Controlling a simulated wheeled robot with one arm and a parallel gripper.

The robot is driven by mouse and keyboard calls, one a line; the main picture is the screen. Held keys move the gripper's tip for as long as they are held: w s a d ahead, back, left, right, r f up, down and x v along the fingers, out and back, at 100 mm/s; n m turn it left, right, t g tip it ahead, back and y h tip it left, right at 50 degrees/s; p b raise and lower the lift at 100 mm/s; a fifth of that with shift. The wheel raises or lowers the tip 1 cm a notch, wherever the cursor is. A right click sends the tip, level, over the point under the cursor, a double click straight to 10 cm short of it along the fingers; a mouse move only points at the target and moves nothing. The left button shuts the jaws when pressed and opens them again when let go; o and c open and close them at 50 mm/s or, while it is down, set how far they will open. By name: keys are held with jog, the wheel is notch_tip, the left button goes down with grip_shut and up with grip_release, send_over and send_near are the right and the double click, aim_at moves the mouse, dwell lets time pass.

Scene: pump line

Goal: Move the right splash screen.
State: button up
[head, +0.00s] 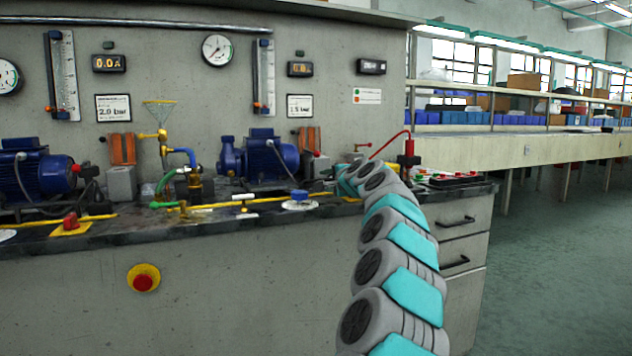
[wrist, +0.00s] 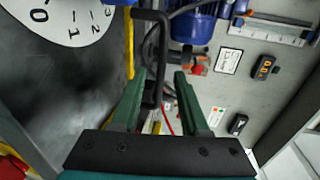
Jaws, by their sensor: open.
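My gripper (wrist: 166,78) is open, its two green fingers apart in the wrist view. A black bar-shaped handle (wrist: 160,50) runs down between the fingertips, close to the left finger; I cannot tell whether they touch. No screen panel stands out clearly in either view, so I cannot tell whether this handle belongs to the right splash screen. In the head view my arm reaches to the bench top right of the right blue pump (head: 262,158), and its far links hide the gripper.
A white dial plate (wrist: 62,18) lies on the dark bench top. In the head view a blue knob (head: 299,195), yellow pipes (head: 235,205) and a red-handled fitting (head: 408,150) stand along the bench. An emergency stop (head: 143,280) is on the front. Open floor lies right.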

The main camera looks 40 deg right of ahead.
jog(key=x, duration=0.5)
jog(key=shift+w+d+f+p, duration=0.1)
jog(key=shift+w+d+p, duration=0.1)
jog(key=shift+p, duration=0.1)
jog(key=shift+w+f, duration=0.1)
jog(key=shift+w, duration=0.4)
jog(key=shift+c, duration=0.4)
grip_shut()
dwell(0.9)
